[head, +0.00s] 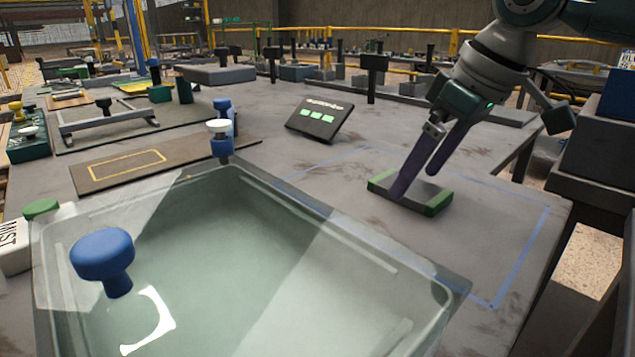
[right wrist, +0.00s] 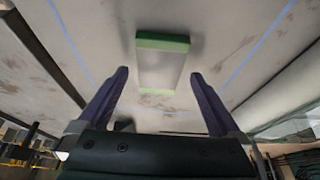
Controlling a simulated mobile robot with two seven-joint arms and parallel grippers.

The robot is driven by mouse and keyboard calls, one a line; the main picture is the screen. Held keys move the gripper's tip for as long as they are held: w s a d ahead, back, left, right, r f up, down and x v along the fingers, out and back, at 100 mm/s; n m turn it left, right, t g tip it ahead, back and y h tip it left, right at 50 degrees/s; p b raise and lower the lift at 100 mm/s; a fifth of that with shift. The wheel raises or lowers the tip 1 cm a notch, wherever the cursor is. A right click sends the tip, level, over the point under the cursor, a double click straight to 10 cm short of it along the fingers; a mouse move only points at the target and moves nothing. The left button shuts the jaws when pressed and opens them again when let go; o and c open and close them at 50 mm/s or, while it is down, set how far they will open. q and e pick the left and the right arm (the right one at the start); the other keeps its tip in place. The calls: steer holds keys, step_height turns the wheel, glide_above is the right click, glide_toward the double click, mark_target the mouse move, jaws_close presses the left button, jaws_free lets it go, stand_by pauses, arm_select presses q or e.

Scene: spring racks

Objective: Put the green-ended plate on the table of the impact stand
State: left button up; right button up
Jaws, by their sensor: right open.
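The green-ended plate (head: 425,194), grey with a green strip at each end, lies flat on the grey worktop inside a blue taped outline. My right gripper (head: 414,184) is open, its two purple fingers pointing down at the plate and partly hiding it in the head view. In the right wrist view the plate (right wrist: 161,66) lies ahead of the spread fingertips (right wrist: 158,74), roughly centred between them. No grip on it shows. I cannot tell for sure which fixture is the impact stand. My left gripper is not in view.
A clear lidded box (head: 455,285) with a blue knob (head: 102,250) fills the near left. A small dark display (head: 318,119) with green squares stands behind. A brown board (head: 150,162) and a grey frame (head: 108,127) lie left. The worktop around the plate is clear.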

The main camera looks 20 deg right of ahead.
steer(key=shift+w+a+f, duration=0.1)
steer(key=shift+w+f, duration=0.1)
steer(key=shift+f, duration=0.5)
jaws_close()
stand_by(0.3)
steer(key=shift+r, duration=0.15)
